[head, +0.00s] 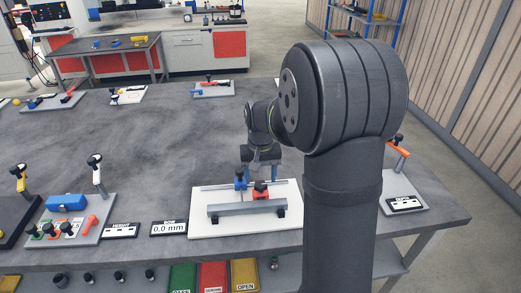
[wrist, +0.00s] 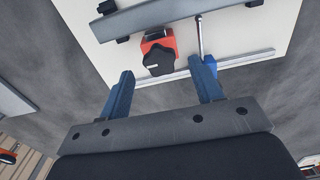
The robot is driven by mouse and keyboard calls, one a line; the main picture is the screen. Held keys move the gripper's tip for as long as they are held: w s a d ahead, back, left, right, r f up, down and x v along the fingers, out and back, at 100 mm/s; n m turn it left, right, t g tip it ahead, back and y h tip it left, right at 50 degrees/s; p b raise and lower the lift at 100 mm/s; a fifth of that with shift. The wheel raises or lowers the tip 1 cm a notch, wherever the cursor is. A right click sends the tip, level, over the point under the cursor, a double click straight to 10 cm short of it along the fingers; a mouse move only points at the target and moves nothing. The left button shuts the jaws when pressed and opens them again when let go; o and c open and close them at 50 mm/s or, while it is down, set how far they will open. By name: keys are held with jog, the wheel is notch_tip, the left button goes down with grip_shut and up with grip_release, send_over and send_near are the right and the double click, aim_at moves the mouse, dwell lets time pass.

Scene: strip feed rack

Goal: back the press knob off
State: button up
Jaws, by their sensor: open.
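A black lobed knob (wrist: 158,62) sits on a red block (wrist: 158,38) in the wrist view; the head view shows the red block (head: 261,194) beside a long grey bar (head: 247,207). A blue piece with a dark top (head: 240,179) stands left of it; in the wrist view the blue piece (wrist: 211,64) is partly hidden by my right-hand finger. My gripper (wrist: 162,78) is open and empty, its blue fingers spread to either side of the knob and short of it. In the head view my gripper (head: 263,162) hangs just above and behind the red block.
The fixture stands on a white board (head: 206,226). A display (head: 168,228) reads 0.0 mm. Left of it are a HEIGHT label (head: 121,230) and a grey stand with a blue block (head: 67,202). An orange-handled fixture (head: 398,150) stands right. The table's middle is clear.

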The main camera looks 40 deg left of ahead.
aim_at(261, 184)
notch_tip(261, 184, up, 15)
jog(key=shift+r, duration=0.2)
dwell(0.6)
notch_tip(261, 184, down, 18)
jog(key=shift+r, duration=0.25)
dwell(0.5)
